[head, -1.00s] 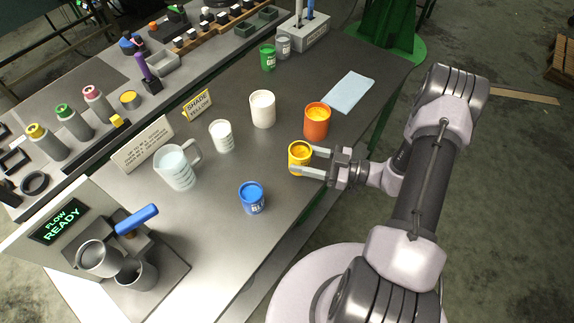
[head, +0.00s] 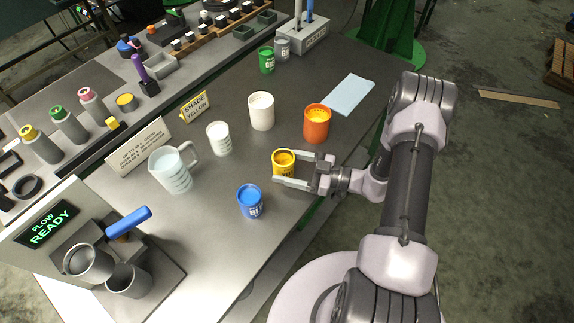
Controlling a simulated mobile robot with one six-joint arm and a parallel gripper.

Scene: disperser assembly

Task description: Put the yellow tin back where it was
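The yellow tin (head: 284,162) stands upright on the grey bench, near its front edge, with yellow paint showing at its open top. My gripper (head: 287,168) reaches in from the right, low over the bench. Its two fingers are spread on either side of the tin, one behind it and one along its front near the base. The fingers look apart from the tin's wall, though the contact on the far side is hard to see.
An orange tin (head: 317,124) stands behind my gripper and a blue tin (head: 250,201) to its front left. White cups (head: 261,111) (head: 219,138) and a clear jug (head: 173,169) stand farther left. A blue cloth (head: 348,95) lies at the back right.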

